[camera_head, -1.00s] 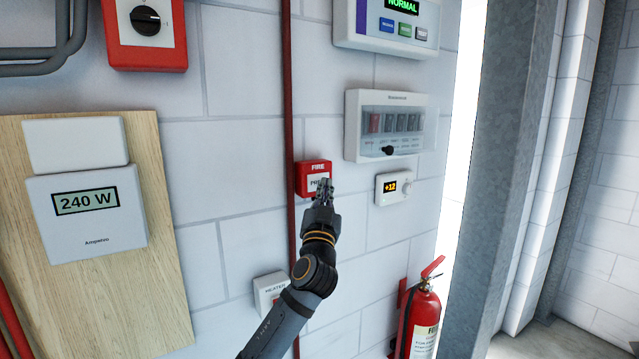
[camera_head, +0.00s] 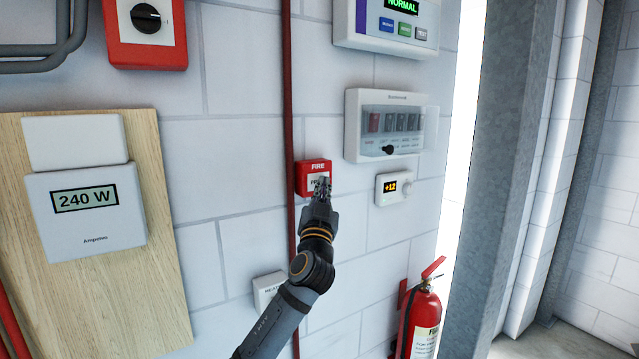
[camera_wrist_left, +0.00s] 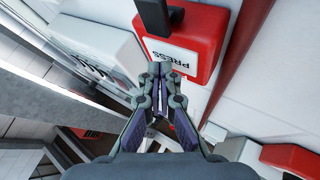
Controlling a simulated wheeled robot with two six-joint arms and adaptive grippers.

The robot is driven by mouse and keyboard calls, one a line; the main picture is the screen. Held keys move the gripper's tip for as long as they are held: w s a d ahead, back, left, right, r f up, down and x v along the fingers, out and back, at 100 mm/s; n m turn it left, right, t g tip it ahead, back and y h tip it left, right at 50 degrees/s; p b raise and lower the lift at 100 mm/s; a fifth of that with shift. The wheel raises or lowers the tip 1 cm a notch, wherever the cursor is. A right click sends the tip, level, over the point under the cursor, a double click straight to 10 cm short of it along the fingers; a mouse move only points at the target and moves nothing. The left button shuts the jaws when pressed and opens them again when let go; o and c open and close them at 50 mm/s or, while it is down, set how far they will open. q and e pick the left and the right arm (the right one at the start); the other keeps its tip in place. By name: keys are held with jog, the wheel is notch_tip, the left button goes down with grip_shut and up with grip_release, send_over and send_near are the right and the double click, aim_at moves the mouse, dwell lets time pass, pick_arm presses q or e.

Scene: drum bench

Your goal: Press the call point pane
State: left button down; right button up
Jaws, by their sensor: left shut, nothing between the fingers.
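The red fire call point (camera_head: 311,170) is on the white block wall, just right of the red vertical pipe. Its white pane with the word PRESS (camera_wrist_left: 174,56) shows in the left wrist view, where the call point is a red box (camera_wrist_left: 205,35). My left gripper (camera_head: 322,184) is shut and empty, in front of the call point's lower part and hiding much of the pane. In the left wrist view the closed fingertips (camera_wrist_left: 160,70) lie close to the pane's edge. I cannot tell whether they touch it. My right gripper is not in view.
A thermostat (camera_head: 394,187) reading +12 and a switch unit (camera_head: 390,125) are right of the call point. A heater switch (camera_head: 268,289) is below, partly behind my arm. A fire extinguisher (camera_head: 421,322) stands lower right. A power meter (camera_head: 88,213) is at left.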

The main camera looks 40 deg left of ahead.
pick_arm(q)
jog(key=shift+w+a+b, duration=0.15)
jog(key=shift+a+b, duration=0.15)
dwell(0.4)
jog(key=shift+d, duration=0.1)
jog(key=shift+s+d+f, duration=0.1)
jog(key=shift+s+d, duration=0.15)
jog(key=shift+d, duration=0.35)
jog(key=s+d, duration=0.2)
jog(key=d, duration=0.3)
jog(key=shift+s+d, duration=0.2)
jog(key=shift+d, duration=0.05)
